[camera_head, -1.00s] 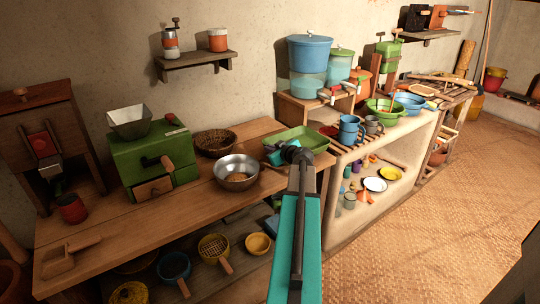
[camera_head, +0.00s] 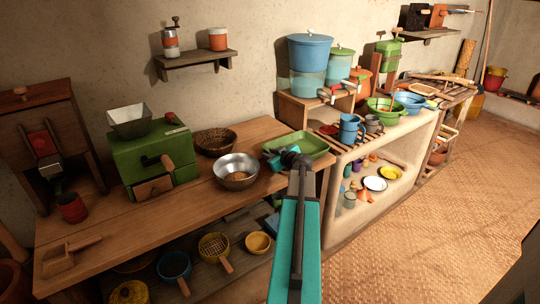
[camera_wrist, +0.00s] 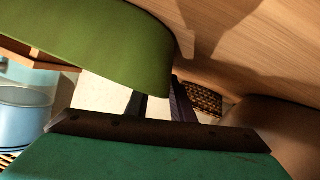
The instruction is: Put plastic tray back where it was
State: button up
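The green plastic tray (camera_head: 309,144) is at the right end of the wooden worktable (camera_head: 130,215), close to the metal bowl. It looks roughly level; I cannot tell whether it touches the tabletop. My gripper (camera_head: 272,154) is at the tray's near left edge and appears shut on it. In the wrist view the tray (camera_wrist: 115,40) fills the upper left, with its rim at the dark fingers (camera_wrist: 163,105). The fingertips are partly hidden by the tray.
A metal bowl (camera_head: 236,180) stands just left of the tray, with a woven basket (camera_head: 214,141) behind it. A green grinder box (camera_head: 152,157) is further left. A slatted rack with blue mugs (camera_head: 350,132) is close on the right.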

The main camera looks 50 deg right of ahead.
jog(key=shift+r+p, duration=0.2)
jog(key=shift+p, duration=0.1)
jog(key=shift+s+a+r, duration=0.1)
jog(key=shift+s+a, duration=0.2)
jog(key=shift+s, duration=0.25)
jog(key=shift+b+v, duration=0.85)
jog(key=shift+v, duration=4.5)
jog(key=shift+r, duration=0.1)
